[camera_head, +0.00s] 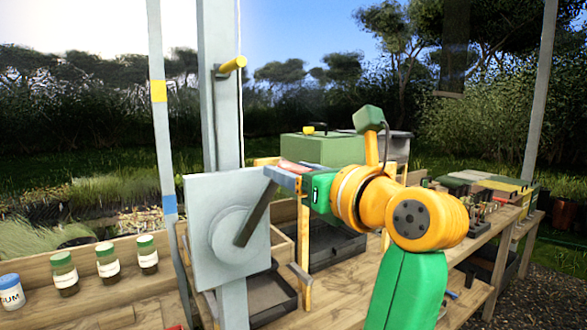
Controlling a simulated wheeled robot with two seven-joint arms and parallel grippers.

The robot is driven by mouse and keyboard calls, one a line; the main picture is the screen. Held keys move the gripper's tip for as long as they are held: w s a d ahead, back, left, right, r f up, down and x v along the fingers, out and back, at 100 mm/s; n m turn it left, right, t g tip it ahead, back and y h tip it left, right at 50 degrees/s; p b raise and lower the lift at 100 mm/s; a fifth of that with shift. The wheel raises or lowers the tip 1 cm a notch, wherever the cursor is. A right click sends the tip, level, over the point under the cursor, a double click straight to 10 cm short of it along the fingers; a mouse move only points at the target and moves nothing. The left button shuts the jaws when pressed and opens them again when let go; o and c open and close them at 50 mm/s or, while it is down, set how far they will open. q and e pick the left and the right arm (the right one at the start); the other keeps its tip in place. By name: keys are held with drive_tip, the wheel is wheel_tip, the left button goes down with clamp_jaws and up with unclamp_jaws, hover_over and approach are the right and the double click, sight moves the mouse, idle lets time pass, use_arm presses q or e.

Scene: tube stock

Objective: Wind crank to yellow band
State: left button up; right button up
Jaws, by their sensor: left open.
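The crank has a dark grey arm (256,216) on a round hub (233,235), set on a pale grey plate (205,208) on an upright post. Its arm slants up and right towards my left gripper (281,172). The gripper is open at the crank arm's upper end. I cannot tell whether its fingers touch the crank; the crank's grip is not clearly visible. A yellow band (158,91) is high on a thin pole at left, and a blue band (169,204) is lower on it. My right gripper is not in view.
A yellow-ended peg (232,66) sticks out near the top of the post. Several jars (108,260) stand on the wooden bench at left. A green box (325,148) and trays (335,247) lie behind my arm. A dark panel (455,45) hangs at upper right.

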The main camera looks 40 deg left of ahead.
use_arm(q)
clamp_jaws()
idle(1.3)
